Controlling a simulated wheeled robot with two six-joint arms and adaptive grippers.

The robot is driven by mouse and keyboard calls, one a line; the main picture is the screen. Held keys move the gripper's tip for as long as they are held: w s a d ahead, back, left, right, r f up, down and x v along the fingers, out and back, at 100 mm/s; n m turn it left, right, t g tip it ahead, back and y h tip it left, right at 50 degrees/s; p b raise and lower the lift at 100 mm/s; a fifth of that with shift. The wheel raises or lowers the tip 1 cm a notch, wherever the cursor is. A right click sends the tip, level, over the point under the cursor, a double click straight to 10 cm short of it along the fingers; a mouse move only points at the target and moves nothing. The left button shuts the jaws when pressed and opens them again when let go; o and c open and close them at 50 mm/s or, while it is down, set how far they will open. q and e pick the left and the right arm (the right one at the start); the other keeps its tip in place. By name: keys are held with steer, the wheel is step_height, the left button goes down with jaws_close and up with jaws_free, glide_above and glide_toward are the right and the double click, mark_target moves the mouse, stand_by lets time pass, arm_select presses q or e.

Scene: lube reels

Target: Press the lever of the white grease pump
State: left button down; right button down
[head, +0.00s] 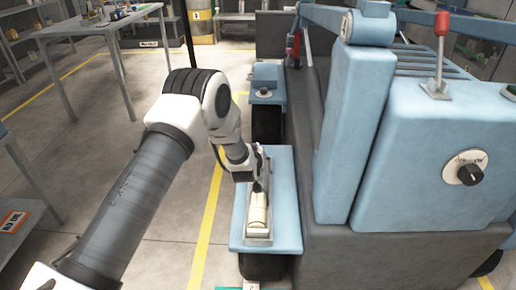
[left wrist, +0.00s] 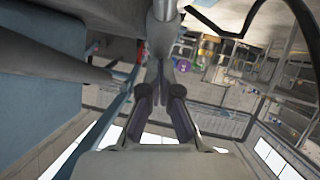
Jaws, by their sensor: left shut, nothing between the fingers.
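A cream-white unit (head: 257,214), which looks like the white grease pump, sits on a narrow grey plate on the blue step of the machine in the head view. My left gripper (head: 258,184) is at the far end of this unit, just above or against it; contact cannot be told. Its fingers are shut and empty. In the left wrist view the left gripper (left wrist: 160,72) points up the picture, and a grey rod (left wrist: 163,32) stands just beyond its fingertips; I cannot tell whether this is the lever. The lever is not clear in the head view. My right gripper is not in view.
The large blue machine (head: 430,150) rises right of the step, with a red-topped lever (head: 441,40) and a black knob (head: 469,174). A metal table (head: 100,24) and shelves stand at the back left. The floor left of the step is clear.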

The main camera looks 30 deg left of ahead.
arm_select(q)
steer(key=shift+w+a+f+g, duration=0.1)
steer(key=shift+w+f+g, duration=0.1)
steer(key=shift+g, duration=0.2)
steer(key=shift+w+f+h, duration=0.1)
steer(key=shift+f+h, duration=0.2)
steer(key=shift+f, duration=0.1)
steer(key=shift+w+a+f, duration=0.15)
steer(key=shift+w+f, duration=0.1)
steer(key=shift+f, duration=0.2)
steer(key=shift+w+a+f, duration=0.1)
steer(key=shift+w+f, duration=0.1)
steer(key=shift+f, duration=0.25)
steer(key=r+p, duration=0.2)
steer(key=r, duration=0.2)
steer(key=shift+s+a+r+p, duration=0.1)
steer(key=shift+a+r+p, duration=0.05)
steer(key=shift+a+p, duration=0.2)
steer(key=r+v, duration=0.1)
steer(key=v, duration=0.8)
steer(key=shift+r+p, duration=0.35)
steer(key=shift+r, duration=0.05)
